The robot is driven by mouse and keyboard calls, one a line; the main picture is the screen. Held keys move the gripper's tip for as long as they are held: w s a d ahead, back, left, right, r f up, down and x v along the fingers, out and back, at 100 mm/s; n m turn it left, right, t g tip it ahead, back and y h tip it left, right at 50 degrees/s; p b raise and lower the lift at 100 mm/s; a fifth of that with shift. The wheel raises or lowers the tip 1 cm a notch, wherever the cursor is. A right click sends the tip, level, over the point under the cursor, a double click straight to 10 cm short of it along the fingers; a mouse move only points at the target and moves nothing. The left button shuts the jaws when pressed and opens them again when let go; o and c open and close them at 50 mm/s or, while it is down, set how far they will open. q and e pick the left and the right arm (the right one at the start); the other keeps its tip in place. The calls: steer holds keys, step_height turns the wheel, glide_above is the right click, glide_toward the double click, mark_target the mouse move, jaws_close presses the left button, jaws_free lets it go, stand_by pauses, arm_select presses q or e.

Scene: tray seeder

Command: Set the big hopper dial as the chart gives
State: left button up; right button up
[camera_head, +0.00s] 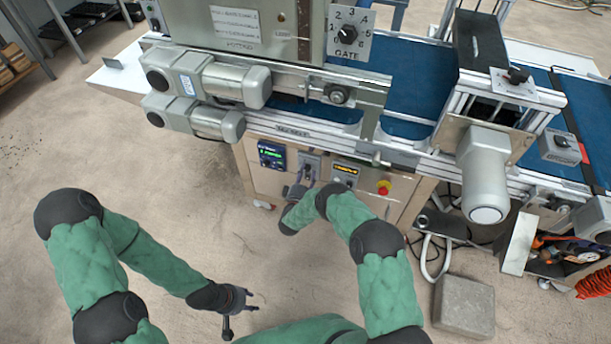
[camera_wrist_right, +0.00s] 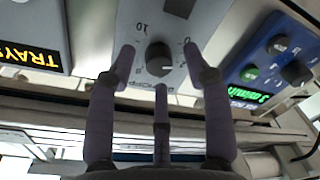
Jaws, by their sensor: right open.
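My right gripper (camera_head: 304,183) is at the lower front panel. In the right wrist view my right gripper (camera_wrist_right: 160,72) is open, its fingers spread around a smaller black knob (camera_wrist_right: 159,56) on a plate marked 0 and 10. I cannot tell whether they touch it. My left gripper (camera_head: 240,308) is open and empty, low above the floor.
Beside the small knob are a lit display (camera_head: 271,155) and a yellow-lettered sign (camera_head: 345,168). A red button (camera_head: 384,187) is further right. A blue conveyor belt (camera_head: 419,80) runs above. A concrete block (camera_head: 464,307) lies on the floor.

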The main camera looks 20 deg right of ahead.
steer(key=shift+w+d, duration=0.15)
steer(key=shift+w, duration=0.1)
jaws_close()
